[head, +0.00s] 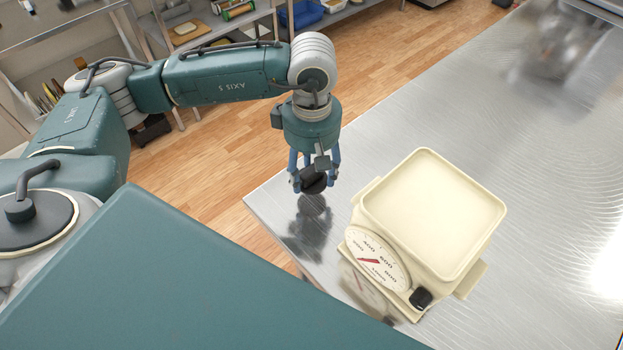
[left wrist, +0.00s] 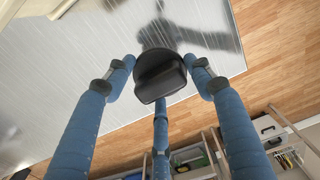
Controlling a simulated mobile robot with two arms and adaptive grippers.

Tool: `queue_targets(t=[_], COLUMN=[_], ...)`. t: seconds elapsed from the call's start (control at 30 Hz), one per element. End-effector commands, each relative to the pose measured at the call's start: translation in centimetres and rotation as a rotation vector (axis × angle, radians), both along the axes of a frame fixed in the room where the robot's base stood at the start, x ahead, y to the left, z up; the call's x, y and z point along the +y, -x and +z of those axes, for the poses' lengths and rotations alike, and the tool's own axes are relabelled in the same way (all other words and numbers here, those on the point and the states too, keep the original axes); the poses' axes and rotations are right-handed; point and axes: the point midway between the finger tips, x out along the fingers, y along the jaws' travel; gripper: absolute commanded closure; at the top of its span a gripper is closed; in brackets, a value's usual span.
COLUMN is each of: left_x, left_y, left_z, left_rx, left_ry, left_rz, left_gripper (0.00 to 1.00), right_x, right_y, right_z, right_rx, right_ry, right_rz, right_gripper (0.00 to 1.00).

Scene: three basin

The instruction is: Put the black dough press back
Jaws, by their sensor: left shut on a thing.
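The black dough press (head: 313,180) is held in my left gripper (head: 314,176), above the near left corner of the metal table (head: 545,190). In the left wrist view the round black press (left wrist: 158,72) sits between the blue fingers of the gripper (left wrist: 160,85), with its flat raised part towards the camera. The fingers are closed around it. A dark reflection below it shows on the table, and the press looks apart from the surface. My right gripper is not in view.
A cream kitchen scale (head: 430,205) with a dial and black knob stands on the table just right of the gripper. The tabletop beyond it is mostly clear. Shelves (head: 215,30) with boards and blue bins (head: 300,14) stand across the wooden floor.

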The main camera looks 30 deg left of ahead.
Motion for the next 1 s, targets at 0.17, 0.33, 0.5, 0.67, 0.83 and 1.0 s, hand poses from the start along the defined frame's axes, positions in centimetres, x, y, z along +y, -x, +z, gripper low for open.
queue_targets(t=[0.17,0.33,0.5,0.67,0.83,1.0], left_x=[0.0,0.0,0.0,0.0,0.0,0.0], left_y=[0.1,0.1,0.0,0.0,0.0,0.0], left_z=[-2.2,-4.2,-4.5,-4.6,-4.6,-4.6], left_rx=[0.005,0.002,-0.001,0.0,0.001,0.001], left_ry=[-0.002,-0.001,-0.001,-0.001,-0.001,-0.001], left_rz=[-0.001,-0.001,-0.001,-0.001,-0.001,-0.001], left_gripper=[0.76,0.76,0.76,0.76,0.28,0.28], right_x=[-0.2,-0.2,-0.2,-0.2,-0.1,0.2], right_y=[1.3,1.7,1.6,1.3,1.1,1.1], right_z=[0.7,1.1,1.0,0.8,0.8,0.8], right_rx=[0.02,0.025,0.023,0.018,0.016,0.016], right_ry=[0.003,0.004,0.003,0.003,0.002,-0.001], right_rz=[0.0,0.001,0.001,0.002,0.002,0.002], right_gripper=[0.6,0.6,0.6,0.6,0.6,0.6])
